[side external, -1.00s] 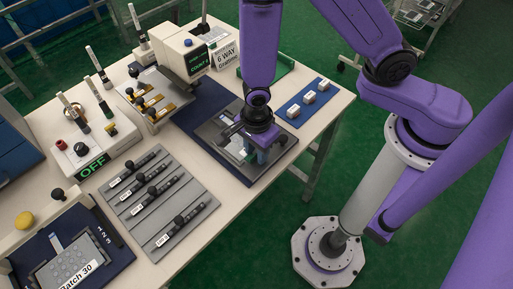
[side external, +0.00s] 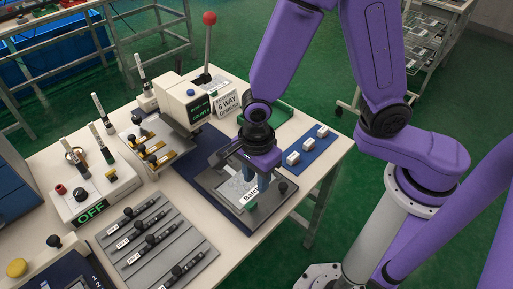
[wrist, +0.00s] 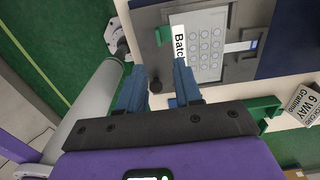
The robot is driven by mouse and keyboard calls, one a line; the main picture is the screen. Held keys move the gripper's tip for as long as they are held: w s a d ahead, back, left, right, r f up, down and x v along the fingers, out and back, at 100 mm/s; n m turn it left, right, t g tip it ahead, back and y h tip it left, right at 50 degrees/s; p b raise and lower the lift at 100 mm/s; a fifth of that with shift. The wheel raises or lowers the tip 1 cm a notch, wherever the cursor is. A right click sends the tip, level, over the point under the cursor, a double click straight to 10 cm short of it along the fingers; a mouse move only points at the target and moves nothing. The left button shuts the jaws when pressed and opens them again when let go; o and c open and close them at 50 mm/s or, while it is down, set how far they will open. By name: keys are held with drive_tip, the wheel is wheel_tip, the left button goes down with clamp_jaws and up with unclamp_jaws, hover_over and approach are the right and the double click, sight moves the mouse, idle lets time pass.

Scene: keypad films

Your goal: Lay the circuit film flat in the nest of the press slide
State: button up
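A pale film with rows of round key outlines (wrist: 209,45) lies in the grey frame of the press slide (wrist: 160,15). It looks flat, but I cannot tell whether every edge is seated. A white label starting "Batc" (wrist: 179,40) runs along its near edge. The film (side external: 233,188) also shows in the side view, partly hidden by my gripper (side external: 256,188). In the wrist view my gripper (wrist: 159,70) has its two blue fingers apart, with no film visible between them. One fingertip overlaps the label; contact is unclear.
A black knob (wrist: 155,87) stands on the slide beside the fingers. The press head (side external: 186,105) with its red-topped lever is behind. A "6 WAY" sign (side external: 227,102) and a blue strip with white blocks (side external: 307,146) are nearby. Several black-handled tools lie on a grey rack (side external: 150,235).

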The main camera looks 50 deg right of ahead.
wheel_tip(320, 180, up, 9)
idle(0.5)
drive_tip(key=s+d+r+n, duration=0.2)
drive_tip(key=s+d+n, duration=0.4)
drive_tip(key=n, duration=0.9)
drive_tip(key=s+d+r+n, duration=0.1)
drive_tip(key=s+d+n, duration=0.5)
drive_tip(key=d+n, duration=0.4)
drive_tip(key=n, duration=0.5)
drive_tip(key=shift+s+r+n, duration=0.3)
drive_tip(key=shift+r, duration=0.05)
